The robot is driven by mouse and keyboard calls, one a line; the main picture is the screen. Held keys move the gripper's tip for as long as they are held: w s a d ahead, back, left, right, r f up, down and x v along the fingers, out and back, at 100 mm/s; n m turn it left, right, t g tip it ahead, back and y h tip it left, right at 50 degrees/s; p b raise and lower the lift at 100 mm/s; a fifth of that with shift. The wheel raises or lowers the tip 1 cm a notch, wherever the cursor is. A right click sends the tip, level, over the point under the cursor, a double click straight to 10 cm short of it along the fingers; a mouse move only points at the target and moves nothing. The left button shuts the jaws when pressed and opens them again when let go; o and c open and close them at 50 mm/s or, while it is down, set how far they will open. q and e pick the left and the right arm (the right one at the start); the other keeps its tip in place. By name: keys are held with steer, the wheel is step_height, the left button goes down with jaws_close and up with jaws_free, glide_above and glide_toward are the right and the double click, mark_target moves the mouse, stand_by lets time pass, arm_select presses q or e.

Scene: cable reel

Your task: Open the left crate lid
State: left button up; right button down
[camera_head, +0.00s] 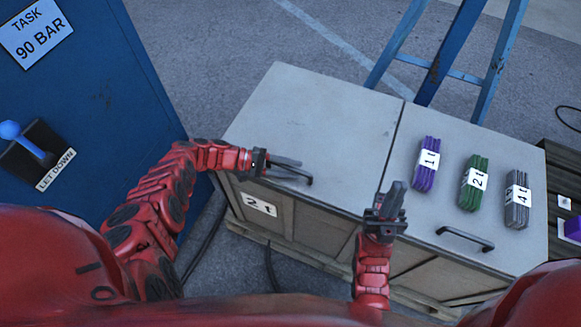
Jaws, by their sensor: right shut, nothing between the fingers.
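The left crate lid (315,115) is a flat grey panel and lies closed on the crate (310,228). Its black bar handle (303,178) is near the front edge. My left gripper (287,162) is right at this handle, with its fingers over the handle's left part. I cannot tell whether the fingers are around the handle or only beside it. My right gripper (394,195) is shut and empty, above the front edge near the seam between the two lids.
The right lid (440,205) is closed, with a black handle (465,238) and purple (426,172), green (474,187) and grey (517,205) sling bundles on it. A blue cabinet (95,95) with a lever stands left. A blue ladder frame (440,60) stands behind.

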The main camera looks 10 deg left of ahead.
arm_select(q)
jaws_close()
stand_by(1.2)
